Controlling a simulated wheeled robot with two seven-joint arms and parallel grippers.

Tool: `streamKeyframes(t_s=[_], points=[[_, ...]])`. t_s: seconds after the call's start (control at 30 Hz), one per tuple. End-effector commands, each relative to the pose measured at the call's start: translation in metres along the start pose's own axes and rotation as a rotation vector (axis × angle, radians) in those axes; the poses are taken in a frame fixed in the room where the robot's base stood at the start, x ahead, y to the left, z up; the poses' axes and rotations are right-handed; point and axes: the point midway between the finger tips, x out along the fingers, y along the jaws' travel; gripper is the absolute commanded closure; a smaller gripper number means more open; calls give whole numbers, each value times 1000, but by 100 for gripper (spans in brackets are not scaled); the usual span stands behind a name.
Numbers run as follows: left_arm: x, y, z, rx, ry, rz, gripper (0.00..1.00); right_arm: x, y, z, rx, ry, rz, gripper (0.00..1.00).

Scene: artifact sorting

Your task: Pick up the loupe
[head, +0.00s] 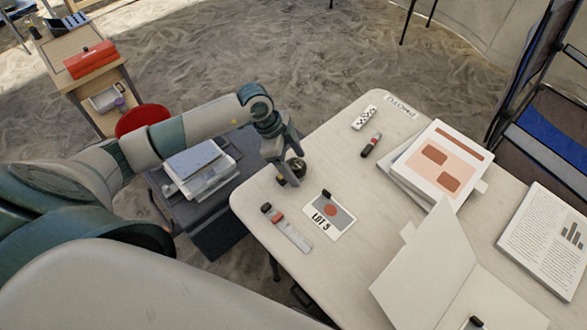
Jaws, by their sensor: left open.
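A small dark round thing with a brassy tint, which looks like the loupe (298,167), sits near the left edge of the pale table (345,269). My left gripper (290,170) is open and comes down over it from the upper left. One finger hides part of the loupe, and the other ends behind or beside it. I cannot tell whether the fingers touch it. My right gripper is not in view.
A LOT 5 card (338,228) with a small black item on it and a grey-red tool (287,229) lie nearer on the table. A white dotted block (364,117), a red-black marker (371,145), booklets (440,150) and an open folder (425,262) lie to the right.

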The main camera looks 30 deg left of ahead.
Motion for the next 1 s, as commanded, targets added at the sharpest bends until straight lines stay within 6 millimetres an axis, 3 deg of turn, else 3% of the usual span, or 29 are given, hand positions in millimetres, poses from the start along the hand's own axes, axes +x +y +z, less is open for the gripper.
streamKeyframes(t_s=[0.17, 0.57, 0.77, 1.0], points=[[7, 0, 0, -1, 1, -1, 30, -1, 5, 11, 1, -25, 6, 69], [7, 0, 0, 0, 0, -1, 30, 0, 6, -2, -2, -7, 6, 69], [7, 0, 0, 0, 0, -2, 73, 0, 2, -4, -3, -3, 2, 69], [6, -1, 0, 0, 1, -2, 74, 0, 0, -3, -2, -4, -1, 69]])
